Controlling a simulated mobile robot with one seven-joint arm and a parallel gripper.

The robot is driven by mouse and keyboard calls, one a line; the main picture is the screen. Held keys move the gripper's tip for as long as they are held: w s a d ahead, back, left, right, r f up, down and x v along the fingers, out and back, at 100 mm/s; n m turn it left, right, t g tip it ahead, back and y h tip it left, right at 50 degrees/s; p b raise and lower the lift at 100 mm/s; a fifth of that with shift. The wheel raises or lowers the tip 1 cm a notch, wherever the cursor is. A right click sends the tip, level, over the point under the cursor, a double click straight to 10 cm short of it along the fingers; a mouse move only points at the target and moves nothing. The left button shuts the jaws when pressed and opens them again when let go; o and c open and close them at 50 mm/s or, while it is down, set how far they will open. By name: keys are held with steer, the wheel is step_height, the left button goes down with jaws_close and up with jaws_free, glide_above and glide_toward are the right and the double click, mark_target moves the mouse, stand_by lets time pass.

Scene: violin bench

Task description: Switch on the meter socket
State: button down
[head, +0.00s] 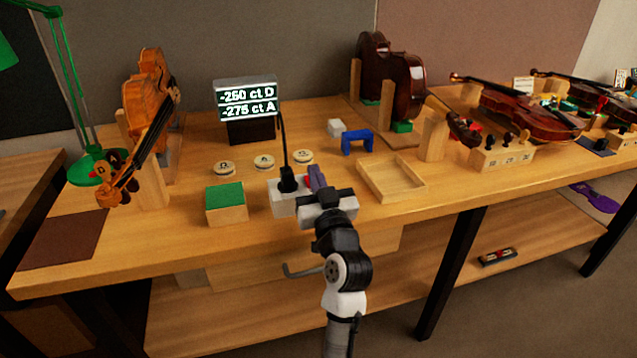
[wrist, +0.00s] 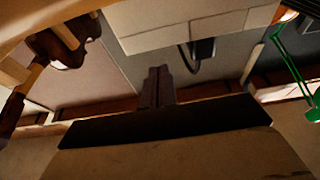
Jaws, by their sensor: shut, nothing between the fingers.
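The meter socket (head: 284,197) is a white block near the bench's front edge, with a black plug (head: 287,181) and cord in it. A bit of red shows on it beside my gripper; the switch itself is mostly hidden, so its position cannot be told. The meter (head: 247,98) behind is lit and reads "-260 ct D" and "-275 ct A". My gripper (head: 317,178) is shut and empty, at the socket's right end; touching cannot be told. In the wrist view the shut fingers (wrist: 157,88) show near a pale block that looks like the socket (wrist: 195,22).
A green-topped wooden block (head: 226,203) stands left of the socket. A shallow wooden tray (head: 391,193) lies close on the right. Several round labelled discs (head: 264,162) and a blue bridge-shaped piece (head: 357,141) lie behind. A violin (head: 150,120) stands at left.

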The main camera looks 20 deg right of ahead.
steer(key=b+v, duration=0.4)
steer(key=v, duration=0.6)
steer(key=shift+w+f, duration=0.15)
steer(key=shift+f, duration=0.2)
